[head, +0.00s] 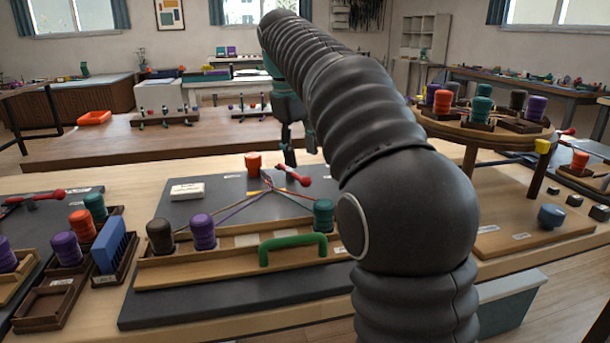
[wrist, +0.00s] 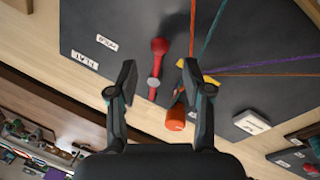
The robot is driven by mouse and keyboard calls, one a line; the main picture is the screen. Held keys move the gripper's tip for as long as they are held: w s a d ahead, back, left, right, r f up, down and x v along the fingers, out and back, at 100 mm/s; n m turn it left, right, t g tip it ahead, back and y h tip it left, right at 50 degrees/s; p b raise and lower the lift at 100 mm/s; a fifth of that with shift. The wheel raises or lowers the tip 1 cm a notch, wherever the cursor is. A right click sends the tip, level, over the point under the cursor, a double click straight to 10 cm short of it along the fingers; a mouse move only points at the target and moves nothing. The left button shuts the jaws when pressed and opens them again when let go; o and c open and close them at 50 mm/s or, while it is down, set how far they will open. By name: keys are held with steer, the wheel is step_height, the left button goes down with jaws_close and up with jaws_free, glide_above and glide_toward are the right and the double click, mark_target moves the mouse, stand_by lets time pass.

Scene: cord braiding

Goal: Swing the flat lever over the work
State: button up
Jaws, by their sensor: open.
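The red flat lever (head: 292,174) lies on the dark work board (head: 187,208), beside the point where the cords meet. In the wrist view the lever (wrist: 158,48) has a rounded red end and a pale pivot disc. The cords (head: 240,203) fan out from a yellow piece, and they also show in the wrist view (wrist: 262,64). My gripper (wrist: 158,78) is open and empty, pointing down over the board. The lever shows between its two fingers; I cannot tell the height gap. In the head view my gripper (head: 290,156) is just behind the lever.
An orange spool (head: 253,164) stands close behind the cord meeting point, near one finger in the wrist view (wrist: 176,117). A green handle (head: 292,248) and several spools line the front wooden rail. A white block (head: 187,190) lies left. A round spool stand (head: 480,128) is at right.

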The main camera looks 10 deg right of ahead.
mark_target(305, 177)
steer(key=shift+w+d+f+b, duration=0.1)
steer(key=shift+d+f, duration=0.1)
steer(key=shift+f, duration=0.8)
steer(key=shift+w+d+f+b, duration=0.1)
steer(key=shift+d+f+b, duration=0.05)
steer(key=shift+f, duration=0.9)
steer(key=shift+w+d+f+b, duration=0.1)
steer(key=shift+d+f, duration=0.1)
steer(key=shift+f, duration=0.8)
jaws_close()
